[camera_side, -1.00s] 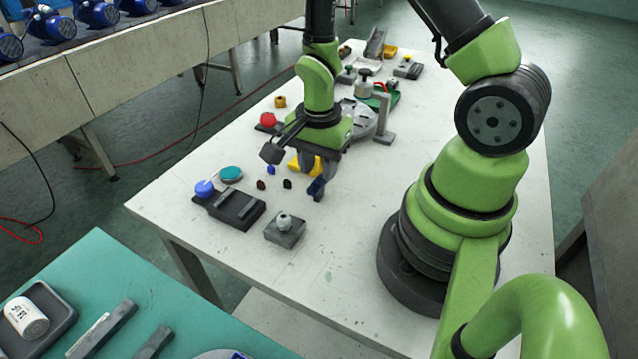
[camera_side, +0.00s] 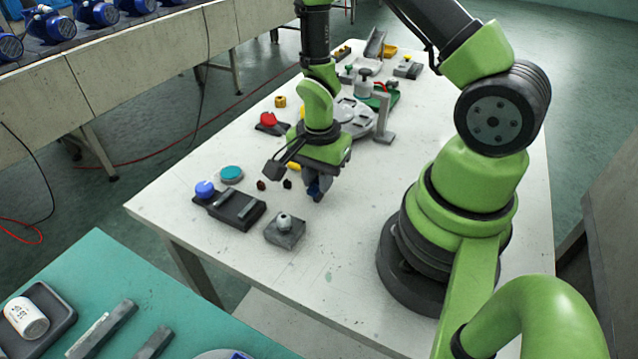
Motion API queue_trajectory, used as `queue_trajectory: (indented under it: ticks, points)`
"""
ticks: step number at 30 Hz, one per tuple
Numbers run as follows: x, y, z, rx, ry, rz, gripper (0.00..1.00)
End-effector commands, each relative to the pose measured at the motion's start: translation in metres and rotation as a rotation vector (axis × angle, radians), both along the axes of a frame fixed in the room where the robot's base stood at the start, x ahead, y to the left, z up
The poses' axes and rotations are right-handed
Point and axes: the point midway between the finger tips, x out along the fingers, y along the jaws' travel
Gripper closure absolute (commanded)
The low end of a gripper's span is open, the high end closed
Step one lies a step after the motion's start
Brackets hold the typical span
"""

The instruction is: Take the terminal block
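A small dark-blue block (camera_side: 315,190), which looks like the terminal block, is on the white table below my gripper. My gripper (camera_side: 318,183) points down at it, with its fingers at or around the block's upper part. The fingers and the gripper body hide much of the block. I cannot tell whether the fingers touch it or how wide they are apart.
A grey block with a round knob (camera_side: 284,230) and a dark tray (camera_side: 236,209) stand nearer the camera. A blue knob (camera_side: 204,188), a teal disc (camera_side: 231,174) and small dark pieces (camera_side: 287,183) are to the left. A yellow part (camera_side: 294,166) is partly hidden behind my gripper.

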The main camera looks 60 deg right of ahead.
Motion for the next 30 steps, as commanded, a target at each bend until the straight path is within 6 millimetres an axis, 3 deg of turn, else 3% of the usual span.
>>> queue_trajectory:
  ticks: [30]
  points:
    - [0.0,0.0,0.012,0.001,0.0,0.0,0.97]
